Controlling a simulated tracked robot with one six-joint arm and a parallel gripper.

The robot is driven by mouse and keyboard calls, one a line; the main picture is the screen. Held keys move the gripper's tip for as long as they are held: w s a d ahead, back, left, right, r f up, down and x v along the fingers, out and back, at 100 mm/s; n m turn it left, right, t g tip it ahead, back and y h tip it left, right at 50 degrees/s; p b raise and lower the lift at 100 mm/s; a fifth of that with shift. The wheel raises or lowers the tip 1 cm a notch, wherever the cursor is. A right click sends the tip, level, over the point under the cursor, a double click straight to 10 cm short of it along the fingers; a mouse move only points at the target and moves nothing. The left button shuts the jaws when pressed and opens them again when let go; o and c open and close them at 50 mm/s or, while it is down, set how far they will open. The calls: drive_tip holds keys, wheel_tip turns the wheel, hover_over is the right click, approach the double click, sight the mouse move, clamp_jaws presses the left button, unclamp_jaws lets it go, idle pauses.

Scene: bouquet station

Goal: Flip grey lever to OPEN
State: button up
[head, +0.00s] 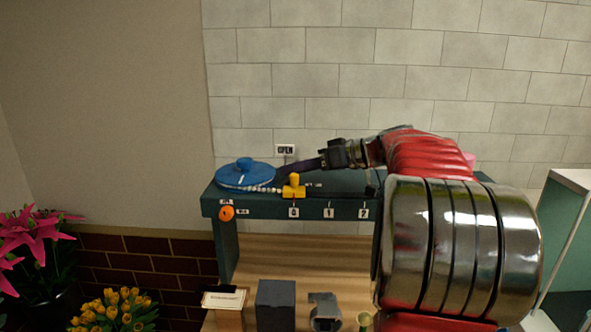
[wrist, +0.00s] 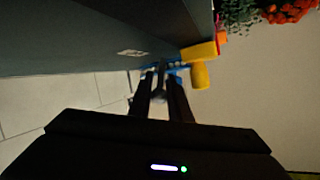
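The OPEN sign (head: 285,149) stands at the back of the dark green bench, just above my gripper's tip. In the wrist view, my gripper's two dark fingers (wrist: 160,90) are apart. A narrow grey piece (wrist: 159,77), possibly the grey lever, shows between and beyond their tips. I cannot tell whether the fingers touch it. The lever is not clearly visible in the head view, where my gripper covers that spot.
A yellow T-shaped handle (head: 294,187) stands close in front of my gripper; it also shows in the wrist view (wrist: 200,62). An orange knob (head: 227,213) and numbered labels are on the bench front (head: 345,207). Pink flowers (head: 30,237) and yellow tulips (head: 115,308) stand at left.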

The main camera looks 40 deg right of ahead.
clamp_jaws()
